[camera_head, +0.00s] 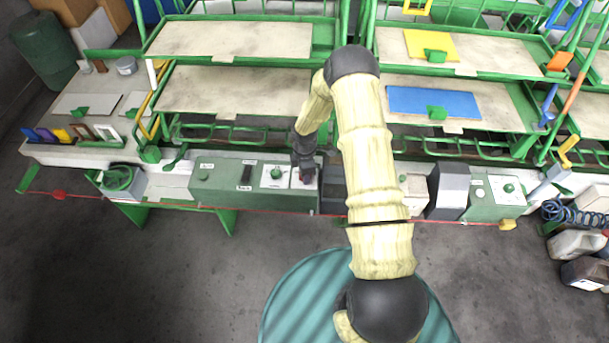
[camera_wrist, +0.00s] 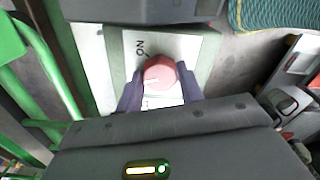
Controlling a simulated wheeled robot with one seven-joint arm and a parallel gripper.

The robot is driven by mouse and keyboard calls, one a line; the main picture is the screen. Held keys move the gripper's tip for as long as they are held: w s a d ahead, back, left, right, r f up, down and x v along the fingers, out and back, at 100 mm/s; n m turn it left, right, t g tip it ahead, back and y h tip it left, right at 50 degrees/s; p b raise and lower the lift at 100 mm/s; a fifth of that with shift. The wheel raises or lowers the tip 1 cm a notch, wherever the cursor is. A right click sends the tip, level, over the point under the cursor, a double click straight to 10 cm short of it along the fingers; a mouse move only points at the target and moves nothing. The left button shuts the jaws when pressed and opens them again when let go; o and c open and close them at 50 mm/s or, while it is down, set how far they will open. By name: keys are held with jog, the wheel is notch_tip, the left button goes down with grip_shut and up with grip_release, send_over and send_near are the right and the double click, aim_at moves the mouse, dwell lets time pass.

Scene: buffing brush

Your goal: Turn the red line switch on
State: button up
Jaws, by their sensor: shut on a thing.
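The red line switch (camera_wrist: 159,72) is a round red knob on a pale plate (camera_wrist: 196,50) marked "ON", which reads upside down in the wrist view. My gripper (camera_wrist: 159,90) has its two dark fingers on either side of the knob and is shut on it. A pale mark shows on the knob's lower face; its exact setting is hard to read. In the head view my gripper (camera_head: 304,177) reaches down onto the green control panel (camera_head: 229,178), mostly hiding the switch.
A green knob (camera_head: 275,173) on a white plate sits just left of my gripper. A dark box (camera_head: 333,190) stands to its right. Shelves with a blue board (camera_head: 434,101) and a yellow board (camera_head: 428,45) rise behind. A red cord (camera_head: 265,209) runs along the panel's front.

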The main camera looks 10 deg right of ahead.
jog(key=m+b, duration=0.3)
jog(key=m, duration=0.3)
jog(key=shift+m+b, duration=0.3)
jog(key=m+b, duration=0.2)
jog(key=m, duration=0.4)
dwell(0.3)
jog(key=o, duration=1)
notch_tip(320, 180, up, 18)
jog(key=b, duration=0.2)
jog(key=shift+f+b, duration=0.25)
jog(key=shift+b, duration=0.1)
